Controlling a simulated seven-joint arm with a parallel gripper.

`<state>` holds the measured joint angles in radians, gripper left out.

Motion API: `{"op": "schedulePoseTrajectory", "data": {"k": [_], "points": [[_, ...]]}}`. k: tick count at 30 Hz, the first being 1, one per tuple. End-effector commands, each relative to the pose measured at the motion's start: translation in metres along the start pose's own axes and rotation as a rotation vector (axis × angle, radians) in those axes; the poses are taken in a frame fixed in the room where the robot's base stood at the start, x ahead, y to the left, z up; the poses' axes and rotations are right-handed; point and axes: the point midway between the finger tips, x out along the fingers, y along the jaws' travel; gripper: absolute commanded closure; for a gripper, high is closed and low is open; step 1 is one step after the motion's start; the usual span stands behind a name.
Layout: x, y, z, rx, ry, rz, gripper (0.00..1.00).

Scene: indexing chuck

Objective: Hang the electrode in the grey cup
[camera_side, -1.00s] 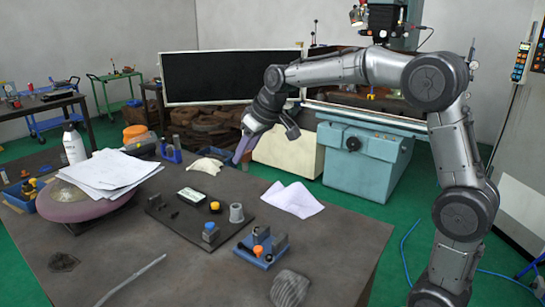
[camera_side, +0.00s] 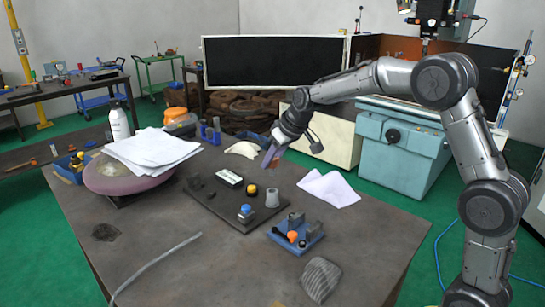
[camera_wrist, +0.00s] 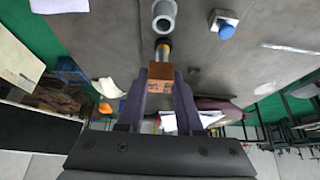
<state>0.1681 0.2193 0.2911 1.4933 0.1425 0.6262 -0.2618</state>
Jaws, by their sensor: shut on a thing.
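My gripper (camera_wrist: 160,95) is shut on the electrode (camera_wrist: 161,72), a copper-brown block with dark marks and a shaft with a yellowish band. The shaft points toward the grey cup (camera_wrist: 164,15) in the wrist view and ends just short of it in the picture. In the side view my gripper (camera_side: 270,160) is above the grey cup (camera_side: 272,197), with a gap between them. The cup stands upright on a dark plate (camera_side: 212,207) at its right end. The electrode is hard to make out in the side view.
A white-labelled box (camera_side: 228,178), a yellow knob (camera_side: 252,189) and a blue-capped block (camera_side: 246,214) sit near the cup. A blue tray (camera_side: 312,243) with grey blocks is in front. White paper (camera_side: 329,188) lies at right.

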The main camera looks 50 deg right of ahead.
Motion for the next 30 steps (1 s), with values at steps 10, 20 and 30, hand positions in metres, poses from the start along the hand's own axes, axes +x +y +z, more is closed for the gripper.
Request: {"op": "schedulePoseTrajectory", "data": {"k": [10, 20, 30], "points": [[0.021, 0.0, 0.012, 0.0, 0.0, 0.001, 1.0], [0.037, 0.0, 0.021, 0.0, 0.001, 0.0, 1.0], [0.04, 0.0, 0.023, 0.0, 0.002, 0.001, 1.0]]}}
